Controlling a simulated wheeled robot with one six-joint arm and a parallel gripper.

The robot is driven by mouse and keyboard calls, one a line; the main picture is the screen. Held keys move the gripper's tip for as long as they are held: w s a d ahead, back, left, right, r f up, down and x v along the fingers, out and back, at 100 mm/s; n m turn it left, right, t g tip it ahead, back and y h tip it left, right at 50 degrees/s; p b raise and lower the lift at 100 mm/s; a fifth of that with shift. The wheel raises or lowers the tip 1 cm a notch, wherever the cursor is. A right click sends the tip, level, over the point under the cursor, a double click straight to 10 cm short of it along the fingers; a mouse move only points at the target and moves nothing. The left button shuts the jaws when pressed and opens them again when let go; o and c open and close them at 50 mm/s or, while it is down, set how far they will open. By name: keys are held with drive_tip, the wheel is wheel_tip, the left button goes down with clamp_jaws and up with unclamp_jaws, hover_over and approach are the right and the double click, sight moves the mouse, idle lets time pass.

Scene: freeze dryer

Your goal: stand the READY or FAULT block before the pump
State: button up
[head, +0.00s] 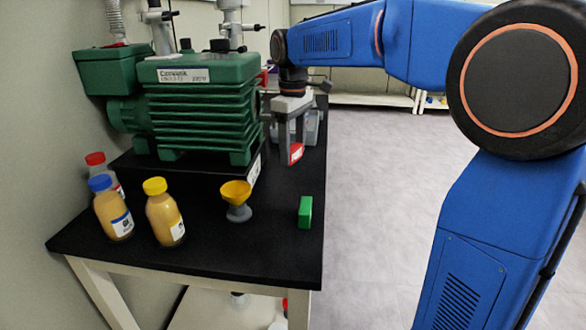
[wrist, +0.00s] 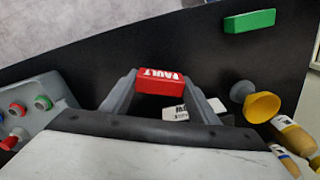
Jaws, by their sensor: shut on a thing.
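The green pump (head: 200,100) stands on a black plinth (head: 190,180) at the back left of the bench. My gripper (head: 290,150) points down beside the pump's right end and is shut on the red FAULT block (head: 296,153). In the wrist view the red block (wrist: 160,80) sits between the two grey fingers, with its white FAULT lettering visible. Whether its bottom touches the bench cannot be told. A green block (head: 305,212) stands apart near the bench's right edge; it also shows in the wrist view (wrist: 250,21). Its lettering is not visible.
A yellow funnel on a grey stand (head: 236,200) is in front of the plinth. Bottles with yellow (head: 164,215), blue (head: 112,210) and red caps stand at left.

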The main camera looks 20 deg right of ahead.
sight(293, 178)
drive_tip(key=shift+f, duration=2.8)
drive_tip(key=shift+f, duration=0.1)
drive_tip(key=o, duration=1)
drive_tip(key=shift+o, duration=0.2)
wheel_tip(293, 178, up, 12)
drive_tip(key=shift+r, duration=0.1)
drive_tip(key=s+d+f+m+t, duration=0.1)
drive_tip(key=s+d+f+m, duration=0.2)
drive_tip(key=s+f, duration=0.3)
drive_tip(key=s+d+f+m+t, duration=0.2)
drive_tip(key=s+f, duration=0.5)
drive_tip(key=s, duration=0.7)
drive_tip(key=s+d+f+m+t, duration=0.1)
drive_tip(key=s+d+f+m, duration=0.3)
drive_tip(key=s+f, duration=0.3)
drive_tip(key=s, duration=0.3)
drive_tip(key=shift+s+d+t, duration=0.2)
drive_tip(key=shift+s+t, duration=0.2)
